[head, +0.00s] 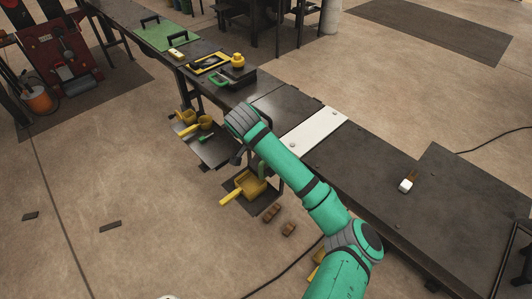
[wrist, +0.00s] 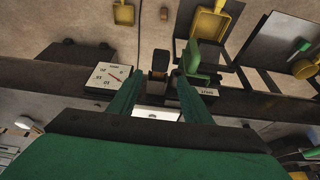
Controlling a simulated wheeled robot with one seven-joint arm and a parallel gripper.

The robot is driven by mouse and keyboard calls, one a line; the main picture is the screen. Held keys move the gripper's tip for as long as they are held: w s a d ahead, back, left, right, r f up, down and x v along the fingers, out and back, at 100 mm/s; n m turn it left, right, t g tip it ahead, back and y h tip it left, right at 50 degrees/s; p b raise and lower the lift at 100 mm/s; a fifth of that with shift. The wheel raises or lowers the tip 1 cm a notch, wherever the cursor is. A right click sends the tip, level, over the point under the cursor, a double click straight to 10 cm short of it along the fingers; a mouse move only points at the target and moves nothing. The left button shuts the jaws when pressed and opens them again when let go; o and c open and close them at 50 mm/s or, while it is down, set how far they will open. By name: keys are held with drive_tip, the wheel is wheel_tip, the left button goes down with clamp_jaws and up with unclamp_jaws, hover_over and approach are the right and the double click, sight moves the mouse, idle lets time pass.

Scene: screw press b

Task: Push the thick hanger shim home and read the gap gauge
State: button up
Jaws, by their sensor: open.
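In the wrist view my gripper (wrist: 158,78) is open, its two green fingers reaching up from the green palm. A small dark block with a brownish lower part (wrist: 160,62) shows between and just beyond the fingertips; I cannot tell whether it is the thick shim or whether the fingers touch it. A square white dial gauge (wrist: 108,76) with a reddish needle sits left of the fingers; its reading is too small to make out. A green bracket-like piece (wrist: 195,64) stands right of the fingers. In the head view my arm hides most of the gripper, near the bench's front edge.
Farther along are a yellow-framed tray (head: 210,63) and a green mat (head: 165,35). Yellow scoops (head: 248,184) hang or lie below the front edge, with brown blocks (head: 272,212) nearby.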

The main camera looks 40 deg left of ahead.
drive_tip(key=v, duration=0.6)
drive_tip(key=shift+d+r, duration=0.15)
drive_tip(key=shift+r, duration=0.25)
drive_tip(key=shift+s, duration=0.15)
drive_tip(key=s+a+f+n+g+y, duration=0.2)
drive_tip(key=s+a+f+g+y, duration=0.15)
drive_tip(key=s+a+y, duration=0.65)
drive_tip(key=w+d+f+m+t+h, duration=0.1)
drive_tip(key=d+f+m+t, duration=0.4)
drive_tip(key=d, duration=0.7)
drive_tip(key=w+d+f+m+t+h, duration=0.15)
drive_tip(key=d+f+t, duration=0.35)
drive_tip(key=d+t, duration=0.5)
drive_tip(key=s+d+r+n+h, duration=0.1)
drive_tip(key=s+d+n+h, duration=0.1)
drive_tip(key=s+d, duration=0.8)
drive_tip(key=s+d+n+h, duration=0.3)
drive_tip(key=s+d, duration=0.7)
drive_tip(key=d, duration=0.8)
drive_tip(key=shift+r+g+h, duration=0.35)
drive_tip(key=shift+r+h, duration=0.05)
drive_tip(key=shift+h, duration=0.75)
